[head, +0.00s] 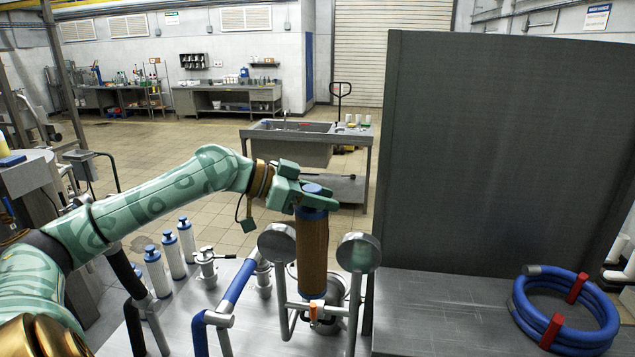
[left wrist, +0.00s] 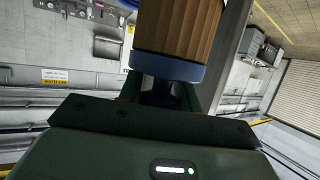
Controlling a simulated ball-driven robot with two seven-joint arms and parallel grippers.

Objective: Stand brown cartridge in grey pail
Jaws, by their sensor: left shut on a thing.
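The brown cartridge (head: 312,250) has a ribbed brown body with blue end caps and stands upright in the head view. My left gripper (head: 316,199) is shut on its top end. The cartridge also shows in the left wrist view (left wrist: 178,28), with a blue cap at the jaws. Its lower end is in front of a rounded grey thing (head: 334,287) on the steel bench; I cannot tell if this is the grey pail, or whether they touch. No other pail is clear. My right gripper is not in view.
Two round steel discs (head: 277,243) (head: 358,253) on bent pipes flank the cartridge. A tall dark panel (head: 500,150) and coiled blue hose (head: 567,310) are right.

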